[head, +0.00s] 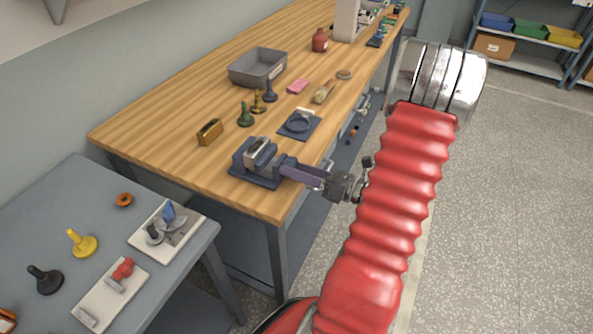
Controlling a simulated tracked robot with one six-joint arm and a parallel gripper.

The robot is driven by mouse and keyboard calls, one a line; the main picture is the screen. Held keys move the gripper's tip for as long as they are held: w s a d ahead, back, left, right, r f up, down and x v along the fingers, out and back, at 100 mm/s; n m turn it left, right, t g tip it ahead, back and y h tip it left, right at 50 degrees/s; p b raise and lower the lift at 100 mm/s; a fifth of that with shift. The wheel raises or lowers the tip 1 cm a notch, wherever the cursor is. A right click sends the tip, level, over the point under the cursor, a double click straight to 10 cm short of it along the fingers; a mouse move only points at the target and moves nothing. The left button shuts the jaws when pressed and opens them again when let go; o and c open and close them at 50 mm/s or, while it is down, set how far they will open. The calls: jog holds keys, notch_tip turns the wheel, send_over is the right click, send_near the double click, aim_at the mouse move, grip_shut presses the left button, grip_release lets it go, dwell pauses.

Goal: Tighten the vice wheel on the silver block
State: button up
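The dark blue-grey vice (266,180) stands at the near front corner of the wooden bench. The silver block (258,150) sits upright between its jaws. My gripper (290,168) reaches in from the right, with its purple-grey fingers at the vice's right end. The vice wheel is not clearly seen; the fingers cover that end. I cannot tell whether the fingers touch or grip the wheel, or how far apart they are.
A brass block (210,132), several bobbin-like pieces, a dark square plate (299,125) and a grey bin (258,67) are on the bench (160,130). A lower grey table (75,200) with small fixtures stands at the left. The floor at the right is clear.

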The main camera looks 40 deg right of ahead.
jog(key=shift+o, duration=1.1)
jog(key=v, duration=1.3)
jog(key=shift+s+d, duration=0.15)
jog(key=shift+s, duration=0.2)
jog(key=n, duration=0.7)
jog(key=shift+s+d, duration=0.2)
jog(key=shift+s, duration=0.15)
